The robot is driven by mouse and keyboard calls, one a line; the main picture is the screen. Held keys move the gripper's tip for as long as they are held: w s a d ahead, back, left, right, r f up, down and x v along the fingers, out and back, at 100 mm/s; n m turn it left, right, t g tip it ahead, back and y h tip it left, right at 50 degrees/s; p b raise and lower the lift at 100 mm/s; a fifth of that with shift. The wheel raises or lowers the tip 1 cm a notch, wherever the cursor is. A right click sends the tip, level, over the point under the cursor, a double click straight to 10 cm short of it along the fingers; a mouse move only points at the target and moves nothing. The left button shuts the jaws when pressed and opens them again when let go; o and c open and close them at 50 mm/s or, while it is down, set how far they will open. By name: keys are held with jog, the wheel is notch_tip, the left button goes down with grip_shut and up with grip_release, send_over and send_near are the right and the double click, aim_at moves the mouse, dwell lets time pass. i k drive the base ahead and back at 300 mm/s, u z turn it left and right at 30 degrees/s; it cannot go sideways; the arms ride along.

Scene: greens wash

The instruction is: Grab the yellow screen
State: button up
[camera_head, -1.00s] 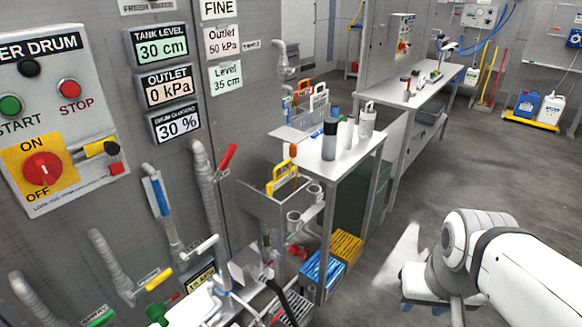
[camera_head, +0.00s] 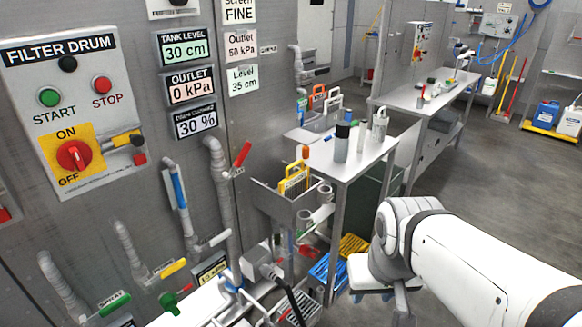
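The yellow screen (camera_head: 292,182) shows as a yellow frame with a handle. It stands upright in a grey open-topped metal box (camera_head: 273,205) on the drum wall, left of the near bench. An orange handle rises just behind it. My white arm comes in from the lower right. Its end, with my gripper (camera_head: 377,292), is low in front of the bench, right of and below the yellow screen and apart from it. The fingers are mostly hidden by the wrist, so I cannot tell whether they are open or what lies between them.
The near bench (camera_head: 338,166) carries bottles and a tray of other screens. Pipes and valves, one with a red handle (camera_head: 242,154), stand left of the box. Blue (camera_head: 322,268) and yellow crates lie below. Open floor (camera_head: 475,175) is on the right.

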aim_at(293, 186)
jog(key=z, duration=0.05)
jog(key=i, duration=0.95)
jog(key=u, duration=0.1)
